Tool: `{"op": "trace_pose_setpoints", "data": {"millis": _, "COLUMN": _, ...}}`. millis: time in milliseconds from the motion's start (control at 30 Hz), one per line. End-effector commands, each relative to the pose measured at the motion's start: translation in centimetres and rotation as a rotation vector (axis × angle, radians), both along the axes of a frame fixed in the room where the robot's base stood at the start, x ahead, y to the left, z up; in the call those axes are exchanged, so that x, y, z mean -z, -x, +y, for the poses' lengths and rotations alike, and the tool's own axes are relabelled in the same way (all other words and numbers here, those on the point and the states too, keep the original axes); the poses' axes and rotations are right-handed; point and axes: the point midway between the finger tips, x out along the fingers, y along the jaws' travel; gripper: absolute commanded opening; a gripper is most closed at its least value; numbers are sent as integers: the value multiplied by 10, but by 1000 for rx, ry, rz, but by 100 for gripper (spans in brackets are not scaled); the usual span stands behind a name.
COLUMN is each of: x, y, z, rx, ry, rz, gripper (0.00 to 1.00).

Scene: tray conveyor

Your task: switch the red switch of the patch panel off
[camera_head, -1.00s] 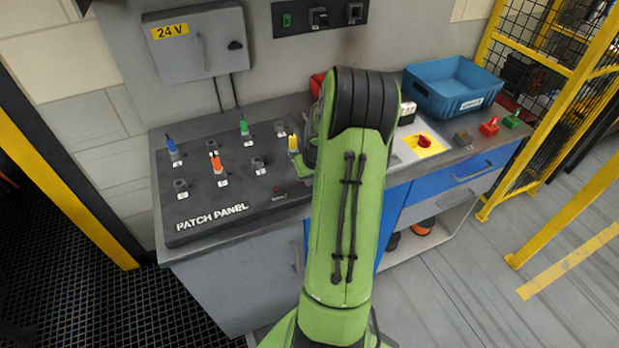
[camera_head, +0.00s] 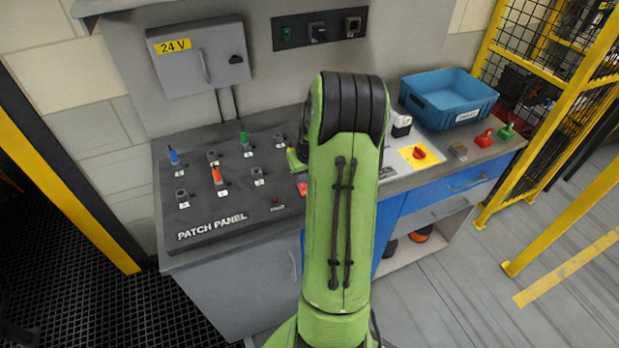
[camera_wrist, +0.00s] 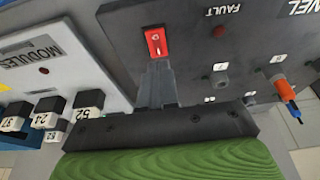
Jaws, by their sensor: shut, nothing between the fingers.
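The red switch (camera_wrist: 155,42) is a small rocker on the dark patch panel (camera_wrist: 189,40), at the top middle of the wrist view. In the head view the red switch (camera_head: 302,189) shows at the panel's right front, beside my arm. My gripper (camera_wrist: 156,66) is shut and empty. In the wrist view its fingertips are close to the switch's lower edge; I cannot tell whether they touch it. In the head view my arm hides the fingers. I cannot clearly read the switch's position.
A red fault lamp (camera_wrist: 219,31) and an orange plug (camera_wrist: 286,90) are on the panel in the wrist view. A pale modules plate (camera_wrist: 88,55) with several black modules lies alongside. In the head view a blue bin (camera_head: 450,94) stands at the back right.

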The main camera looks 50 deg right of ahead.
Motion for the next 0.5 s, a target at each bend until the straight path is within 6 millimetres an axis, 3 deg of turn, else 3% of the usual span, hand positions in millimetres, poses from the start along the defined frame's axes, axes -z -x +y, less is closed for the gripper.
{"op": "trace_pose_setpoints", "data": {"millis": 33, "x": -17, "y": 8, "z": 1, "rx": 5, "ry": 7, "rz": -1, "gripper": 0}}
{"op": "trace_pose_setpoints", "data": {"millis": 233, "x": -57, "y": 28, "z": 13, "rx": 6, "ry": 6, "rz": -1, "gripper": 0}}
{"op": "trace_pose_setpoints", "data": {"millis": 500, "x": -84, "y": 41, "z": 21, "rx": 5, "ry": 2, "rz": 1, "gripper": 0}}
